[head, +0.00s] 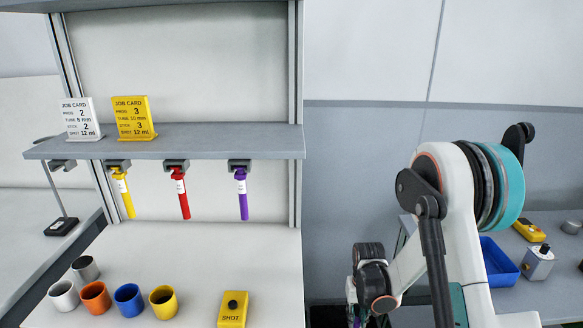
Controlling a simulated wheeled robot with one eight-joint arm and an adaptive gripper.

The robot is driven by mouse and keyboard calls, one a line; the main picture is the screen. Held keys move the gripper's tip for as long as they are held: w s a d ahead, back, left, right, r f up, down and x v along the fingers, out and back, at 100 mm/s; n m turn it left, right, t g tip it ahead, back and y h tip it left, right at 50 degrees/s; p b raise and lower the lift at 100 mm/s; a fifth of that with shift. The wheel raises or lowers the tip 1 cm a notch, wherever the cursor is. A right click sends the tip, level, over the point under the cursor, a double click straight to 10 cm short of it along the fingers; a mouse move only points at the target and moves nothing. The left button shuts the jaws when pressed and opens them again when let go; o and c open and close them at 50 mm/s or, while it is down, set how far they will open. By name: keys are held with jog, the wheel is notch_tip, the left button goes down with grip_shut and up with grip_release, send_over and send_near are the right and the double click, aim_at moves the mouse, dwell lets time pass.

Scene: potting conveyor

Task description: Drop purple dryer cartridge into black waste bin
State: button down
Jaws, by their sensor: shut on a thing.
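A slim purple tube (241,196) with a white label hangs upright from the right-hand grey clip under the shelf. I cannot tell if it is the dryer cartridge. No other purple thing shows. My arm is folded at the right, its lower part running out of the bottom edge. A dark shape (326,317) is cut off at the bottom edge, right of the bench. I cannot tell if it is the black waste bin.
Red (181,195) and yellow (124,196) tubes hang beside the purple one. Two job cards stand on the shelf (200,141). Several cups and a yellow SHOT button box (233,310) are on the bench. A blue tray (498,262) lies behind my arm.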

aim_at(356, 320)
jog(key=shift+f+b, duration=0.5)
jog(key=shift+f, duration=0.8)
jog(key=c, duration=1.3)
grip_release()
jog(key=shift+c, duration=0.2)
jog(key=shift+r, duration=0.15)
notch_tip(356, 320, up, 12)
